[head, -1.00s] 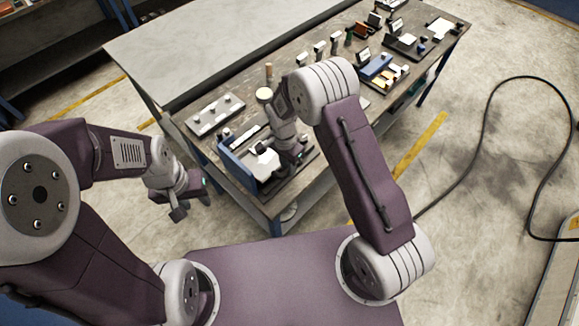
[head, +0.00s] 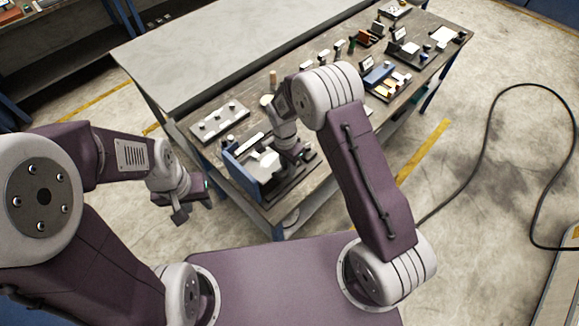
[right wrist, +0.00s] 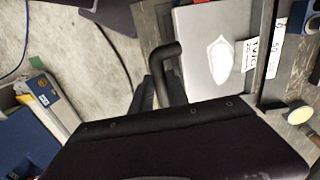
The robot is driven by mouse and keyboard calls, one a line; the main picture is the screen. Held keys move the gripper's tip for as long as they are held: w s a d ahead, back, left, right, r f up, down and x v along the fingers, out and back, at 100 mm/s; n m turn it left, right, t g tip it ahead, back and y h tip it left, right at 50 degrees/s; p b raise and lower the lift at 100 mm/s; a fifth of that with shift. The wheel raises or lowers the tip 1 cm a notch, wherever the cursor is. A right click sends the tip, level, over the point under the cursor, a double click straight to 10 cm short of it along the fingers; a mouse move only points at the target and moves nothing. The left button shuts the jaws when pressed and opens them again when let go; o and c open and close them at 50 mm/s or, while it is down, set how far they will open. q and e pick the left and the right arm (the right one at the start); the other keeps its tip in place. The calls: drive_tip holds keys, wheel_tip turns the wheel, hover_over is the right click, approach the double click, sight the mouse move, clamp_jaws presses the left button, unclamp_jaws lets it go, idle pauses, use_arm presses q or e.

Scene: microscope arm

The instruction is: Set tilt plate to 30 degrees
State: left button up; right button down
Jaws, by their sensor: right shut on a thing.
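The tilt plate (right wrist: 212,60) is a light grey plate with a white bright patch in the right wrist view. In the head view it shows as a pale piece (head: 268,160) in the blue-sided fixture (head: 236,165) at the table's near corner. A black bent handle (right wrist: 166,52) stands at the plate's left edge. My right gripper (right wrist: 160,92) is shut on this handle; its fingers sit on either side of the lower end. Numbered marks (right wrist: 279,27) lie right of the plate; I cannot read the angle. My left gripper (head: 192,207) hangs left of the table, its jaws unclear.
The fixture stands on a long workbench (head: 190,62). A grey tray with knobs (head: 220,121) lies behind it. Several small blocks and stands (head: 385,75) line the bench's right part. A black cable (head: 490,125) lies on the floor at right.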

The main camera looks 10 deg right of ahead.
drive_tip(key=c, duration=1.3)
unclamp_jaws()
drive_tip(key=shift+w+a, duration=0.3)
drive_tip(key=shift+w, duration=0.05)
use_arm(q)
drive_tip(key=shift+w+a+f, duration=0.1)
drive_tip(key=shift+w+a, duration=0.05)
use_arm(e)
drive_tip(key=shift+s+d, duration=0.1)
use_arm(q)
wheel_tip(320, 180, down, 2)
drive_tip(key=shift+w+b, duration=0.1)
drive_tip(key=shift+b, duration=0.95)
use_arm(e)
wheel_tip(320, 180, up, 9)
drive_tip(key=shift+w+a, duration=0.25)
drive_tip(key=shift+w, duration=0.1)
